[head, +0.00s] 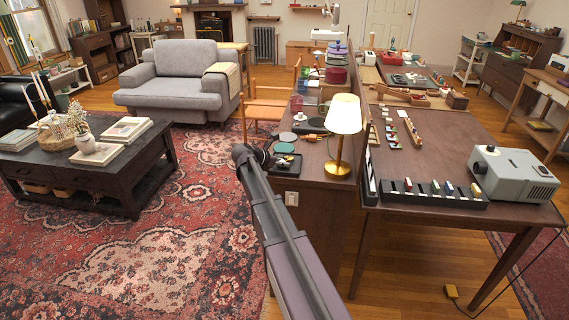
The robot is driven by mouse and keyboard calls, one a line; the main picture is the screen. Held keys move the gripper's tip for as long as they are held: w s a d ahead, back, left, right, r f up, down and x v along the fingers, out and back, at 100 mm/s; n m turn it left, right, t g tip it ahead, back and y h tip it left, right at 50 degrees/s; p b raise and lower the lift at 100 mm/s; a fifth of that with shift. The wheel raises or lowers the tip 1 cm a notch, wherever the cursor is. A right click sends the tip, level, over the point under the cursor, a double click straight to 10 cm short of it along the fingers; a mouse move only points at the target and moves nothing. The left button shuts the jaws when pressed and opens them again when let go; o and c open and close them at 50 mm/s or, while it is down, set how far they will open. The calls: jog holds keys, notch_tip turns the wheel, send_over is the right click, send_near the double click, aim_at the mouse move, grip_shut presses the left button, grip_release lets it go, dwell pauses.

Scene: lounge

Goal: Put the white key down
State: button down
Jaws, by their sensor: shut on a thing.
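My arm rises from the bottom of the head view, and its dark far end is beside the left edge of the wooden cabinet (318,215). The fingers of my gripper cannot be made out; they seem hidden behind the arm's end. I cannot make out a white key in this view. A small black tray (286,166) with small items lies on the cabinet top close to the arm's end.
A lit brass lamp (343,130) stands on the cabinet. To the right, a brown table (455,140) holds a black slotted rack (425,198) and a grey machine (514,173). A dark coffee table (95,180) and grey armchair (183,75) are left. Open rug (190,250) lies between.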

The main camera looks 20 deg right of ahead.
jog(key=shift+s+a+f+b, duration=0.1)
jog(key=shift+s+f+b, duration=0.2)
jog(key=shift+s+f, duration=0.25)
jog(key=shift+c, duration=2.1)
grip_release()
jog(key=shift+w, duration=0.1)
jog(key=shift+w+a, duration=0.1)
jog(key=shift+w, duration=0.2)
jog(key=shift+r, duration=0.15)
